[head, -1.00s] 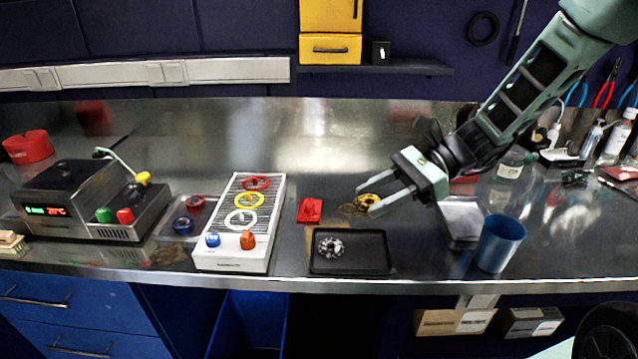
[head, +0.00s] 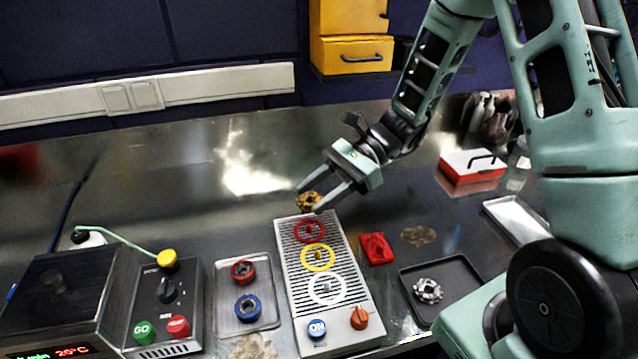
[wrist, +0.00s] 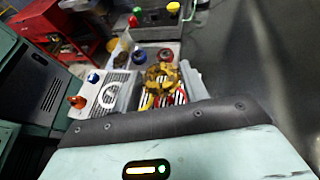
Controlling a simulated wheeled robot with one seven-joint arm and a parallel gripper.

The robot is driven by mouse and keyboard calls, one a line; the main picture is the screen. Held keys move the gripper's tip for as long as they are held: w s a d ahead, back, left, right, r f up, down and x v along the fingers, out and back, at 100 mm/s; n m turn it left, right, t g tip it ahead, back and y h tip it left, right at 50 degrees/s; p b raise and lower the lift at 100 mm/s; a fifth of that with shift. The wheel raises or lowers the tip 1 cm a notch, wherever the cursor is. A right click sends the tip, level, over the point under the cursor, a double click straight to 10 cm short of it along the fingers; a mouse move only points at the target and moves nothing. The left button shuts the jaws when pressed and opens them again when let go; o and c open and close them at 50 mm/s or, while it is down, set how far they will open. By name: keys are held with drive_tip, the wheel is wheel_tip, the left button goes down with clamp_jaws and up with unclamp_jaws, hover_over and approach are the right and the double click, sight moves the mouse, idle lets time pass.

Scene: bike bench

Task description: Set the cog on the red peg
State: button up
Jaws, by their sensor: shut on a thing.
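The cog (head: 309,201) is brass-gold and toothed. My gripper (head: 308,203) is shut on it and holds it just above the far end of the white ribbed panel (head: 338,299). In the wrist view the cog (wrist: 161,76) sits between the fingertips and hides part of the panel. The red peg (head: 309,230) stands inside a red ring at the panel's far end, a little nearer the front than the cog. The cog is apart from the peg, behind and above it.
The panel also bears a yellow ring (head: 318,256), a white ring (head: 327,289), a blue ON button (head: 317,328) and an orange knob (head: 359,317). A tray (head: 226,310) holds red and blue parts. A silver cog (head: 428,290) lies on a black tray (head: 461,270).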

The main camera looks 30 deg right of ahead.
sight(308, 226)
drive_tip(key=shift+w+a+f, duration=0.15)
drive_tip(key=shift+f, duration=0.05)
wheel_tip(308, 226, down, 5)
drive_tip(key=b, duration=0.5)
drive_tip(key=shift+f, duration=0.2)
drive_tip(key=shift+r, duration=0.1)
idle(1.2)
drive_tip(key=shift+f, duration=0.7)
drive_tip(key=o, duration=0.7)
